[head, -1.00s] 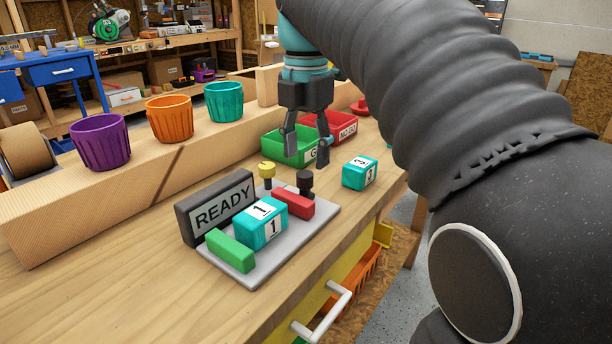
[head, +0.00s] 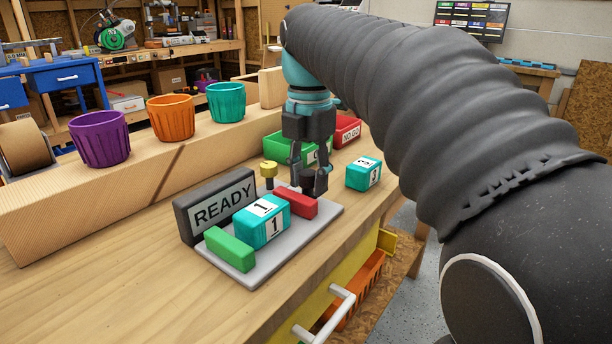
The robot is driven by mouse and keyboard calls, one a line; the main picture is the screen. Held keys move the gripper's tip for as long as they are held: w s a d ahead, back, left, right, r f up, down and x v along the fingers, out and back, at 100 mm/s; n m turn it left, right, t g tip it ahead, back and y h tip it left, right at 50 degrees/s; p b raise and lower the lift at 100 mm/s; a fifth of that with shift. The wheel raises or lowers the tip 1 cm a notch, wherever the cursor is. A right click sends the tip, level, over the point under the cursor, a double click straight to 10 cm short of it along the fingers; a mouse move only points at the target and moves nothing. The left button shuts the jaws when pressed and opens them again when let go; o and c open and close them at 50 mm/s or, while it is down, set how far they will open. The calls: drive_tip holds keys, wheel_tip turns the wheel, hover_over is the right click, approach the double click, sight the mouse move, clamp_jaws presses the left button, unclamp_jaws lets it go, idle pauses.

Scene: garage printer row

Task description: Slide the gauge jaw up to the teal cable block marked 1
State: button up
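The teal cable block marked 1 (head: 262,221) sits on the grey gauge plate (head: 289,254), between a green jaw (head: 230,249) and a red jaw (head: 296,203). The red jaw lies close to the block's right side; I cannot tell whether they touch. A black knob (head: 308,181) stands at the red jaw's far side. My gripper (head: 309,188) points down with one finger on either side of this knob. The knob is partly hidden, and I cannot tell whether the fingers press on it.
A READY sign (head: 217,203) stands behind the block, beside a yellow knob (head: 268,171). A teal block marked 3 (head: 363,173) sits to the right. Behind are a green bin (head: 275,146) and a red NO GO bin (head: 346,131). The front left bench is clear.

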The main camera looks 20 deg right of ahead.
sight(294, 195)
clamp_jaws()
drive_tip(key=shift+s+a, duration=0.6)
drive_tip(key=shift+a, duration=0.25)
drive_tip(key=shift+s+a, duration=0.6)
drive_tip(key=shift+a, duration=0.25)
idle(0.3)
drive_tip(key=o, duration=0.9)
unclamp_jaws()
drive_tip(key=shift+o, duration=0.2)
drive_tip(key=shift+r, duration=0.1)
drive_tip(key=shift+r+p, duration=1.5)
drive_tip(key=shift+r, duration=1.4)
